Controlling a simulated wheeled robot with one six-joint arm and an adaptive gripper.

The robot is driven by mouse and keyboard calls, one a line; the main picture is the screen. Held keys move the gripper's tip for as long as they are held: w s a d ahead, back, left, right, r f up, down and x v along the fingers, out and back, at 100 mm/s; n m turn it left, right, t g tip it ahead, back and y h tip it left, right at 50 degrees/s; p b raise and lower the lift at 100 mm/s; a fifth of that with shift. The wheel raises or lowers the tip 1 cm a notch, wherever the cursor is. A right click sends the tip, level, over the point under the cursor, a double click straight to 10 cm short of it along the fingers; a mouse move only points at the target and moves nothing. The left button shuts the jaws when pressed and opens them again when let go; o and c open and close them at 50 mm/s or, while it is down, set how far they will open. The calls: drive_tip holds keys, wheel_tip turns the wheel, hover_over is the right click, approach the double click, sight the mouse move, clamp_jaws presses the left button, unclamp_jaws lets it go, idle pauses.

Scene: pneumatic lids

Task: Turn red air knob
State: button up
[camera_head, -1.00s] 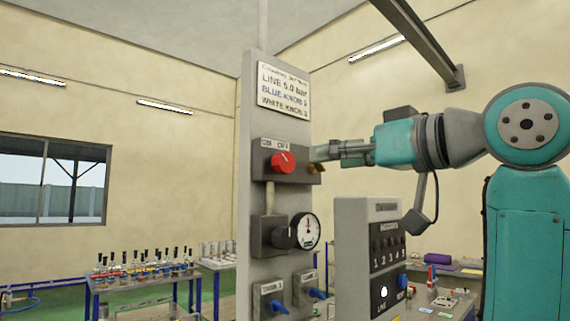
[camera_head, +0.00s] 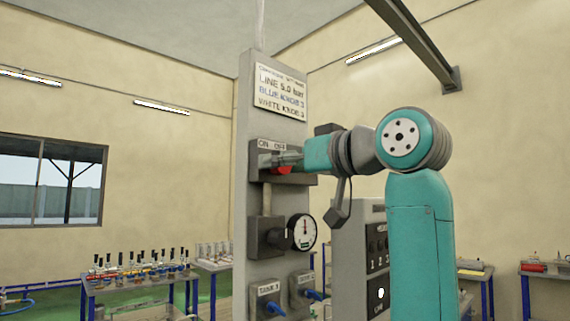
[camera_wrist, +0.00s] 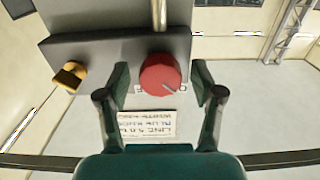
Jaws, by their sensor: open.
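In the head view the knob (camera_head: 284,169) shows only partly behind my gripper (camera_head: 282,160), under an ON/OFF label (camera_head: 271,145). In the wrist view my gripper (camera_wrist: 161,82) is open, with one finger on each side of the knob. A gap shows between the knob and each finger. The knob's pointer is hidden in the head view.
A brass fitting (camera_wrist: 69,76) sticks out of the block beside the knob. Below it on the grey column (camera_head: 245,200) are a regulator with a gauge (camera_head: 302,232) and two blue valve handles (camera_head: 275,307). A control box (camera_head: 350,250) stands close to my arm.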

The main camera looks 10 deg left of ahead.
drive_tip(key=c, duration=1.1)
drive_tip(key=shift+c, duration=0.2)
drive_tip(key=shift+m, duration=0.4)
drive_tip(key=m, duration=1.7)
